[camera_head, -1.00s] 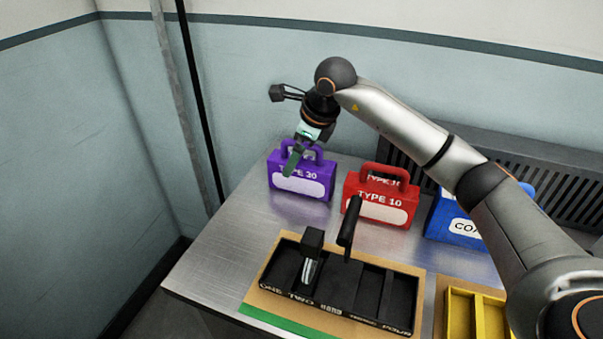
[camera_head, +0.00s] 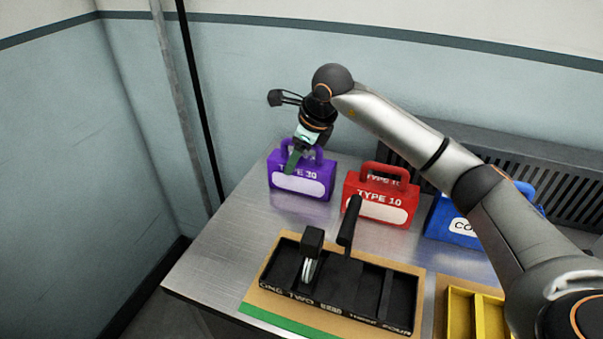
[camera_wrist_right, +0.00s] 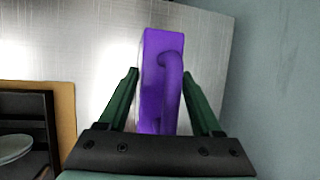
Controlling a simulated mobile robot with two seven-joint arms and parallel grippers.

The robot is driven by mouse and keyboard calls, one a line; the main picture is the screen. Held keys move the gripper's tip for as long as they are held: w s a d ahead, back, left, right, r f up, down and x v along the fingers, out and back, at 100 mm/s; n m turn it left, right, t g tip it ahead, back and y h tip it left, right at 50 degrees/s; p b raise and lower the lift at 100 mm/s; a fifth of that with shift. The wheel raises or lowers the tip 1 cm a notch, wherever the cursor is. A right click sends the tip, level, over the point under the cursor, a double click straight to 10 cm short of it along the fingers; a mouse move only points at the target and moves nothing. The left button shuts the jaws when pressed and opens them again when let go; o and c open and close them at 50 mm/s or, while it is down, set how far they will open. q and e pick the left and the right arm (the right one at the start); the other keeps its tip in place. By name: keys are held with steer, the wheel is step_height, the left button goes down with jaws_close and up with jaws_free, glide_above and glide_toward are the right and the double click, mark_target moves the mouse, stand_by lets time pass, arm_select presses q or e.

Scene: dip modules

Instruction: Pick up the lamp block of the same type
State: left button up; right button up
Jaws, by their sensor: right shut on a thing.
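A purple case-shaped block (camera_head: 300,183) with a handle and the label "TYPE 30" stands upright at the back left of the metal table. My right gripper (camera_head: 292,160) reaches down to its top from behind and is shut on it. In the right wrist view the purple block (camera_wrist_right: 152,85) lies between the green fingers. A black tray (camera_head: 368,312) at the front has compartments marked with number words. A black-topped piece with a clear lower part (camera_head: 311,250) stands in its left half. A black upright piece (camera_head: 349,222) stands beside it. My left gripper is out of view.
A red case marked "TYPE 10" (camera_head: 375,198) stands right of the purple one. A blue case (camera_head: 447,225) is farther right, partly behind my arm. A yellow compartment tray (camera_head: 462,312) is at the front right. The table's left side is clear.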

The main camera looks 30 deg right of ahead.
jaws_close()
steer(key=shift+r, duration=0.15)
